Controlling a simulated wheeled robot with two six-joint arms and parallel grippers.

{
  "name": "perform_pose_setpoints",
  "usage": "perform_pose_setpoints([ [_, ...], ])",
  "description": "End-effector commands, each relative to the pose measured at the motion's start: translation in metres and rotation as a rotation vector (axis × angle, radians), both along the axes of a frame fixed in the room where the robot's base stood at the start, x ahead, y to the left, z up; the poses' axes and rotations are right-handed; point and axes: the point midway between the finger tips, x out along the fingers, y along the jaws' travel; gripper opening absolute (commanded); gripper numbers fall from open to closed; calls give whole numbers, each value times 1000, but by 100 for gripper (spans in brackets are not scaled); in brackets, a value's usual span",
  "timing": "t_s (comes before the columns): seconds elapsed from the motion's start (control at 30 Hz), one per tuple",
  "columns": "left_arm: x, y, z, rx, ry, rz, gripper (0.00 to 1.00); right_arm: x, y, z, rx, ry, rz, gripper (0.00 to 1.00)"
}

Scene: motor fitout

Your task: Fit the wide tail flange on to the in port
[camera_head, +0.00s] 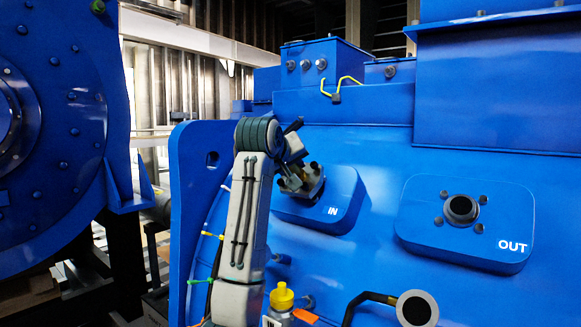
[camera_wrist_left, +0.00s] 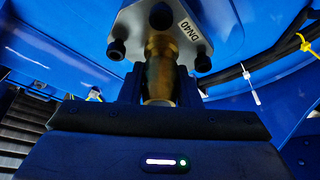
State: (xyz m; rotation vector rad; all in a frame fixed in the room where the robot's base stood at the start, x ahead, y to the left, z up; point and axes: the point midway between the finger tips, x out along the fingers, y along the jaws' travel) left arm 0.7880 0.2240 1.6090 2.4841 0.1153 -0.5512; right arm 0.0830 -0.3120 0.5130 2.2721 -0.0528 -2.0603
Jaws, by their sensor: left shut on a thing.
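The wide tail flange is a pale metal plate (camera_wrist_left: 200,25) marked DN40 with a brass tail (camera_wrist_left: 160,75). My left gripper (camera_wrist_left: 158,92) is shut on the tail, a finger on each side. In the head view the flange (camera_head: 312,185) is at the in port, over the raised blue pad (camera_head: 345,212) lettered IN. Dark studs or bolt heads (camera_wrist_left: 117,48) show at the flange's corners. The flange hides the port opening, and I cannot tell whether it sits flush. My right gripper is not in view.
The OUT port (camera_head: 462,208) stands on its own pad to the right, with studs around it. A yellow-capped bottle (camera_head: 283,297), a bent black bar (camera_head: 362,300) and a grey ring-shaped end (camera_head: 417,308) are below. Another large blue machine (camera_head: 60,130) is at the left.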

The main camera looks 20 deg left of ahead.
Motion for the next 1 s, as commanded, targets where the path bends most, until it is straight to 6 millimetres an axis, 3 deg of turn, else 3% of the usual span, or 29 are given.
perform_pose_setpoints([
  [0.47,6,-3,-2,-1,-10,0,0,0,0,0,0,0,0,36],
  [0.5,6,-3,-2,0,-11,0,34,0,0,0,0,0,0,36],
  [0.6,6,-3,-3,0,-9,0,53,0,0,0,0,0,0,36],
  [1.0,1,-2,-7,0,2,0,55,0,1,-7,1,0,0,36],
])
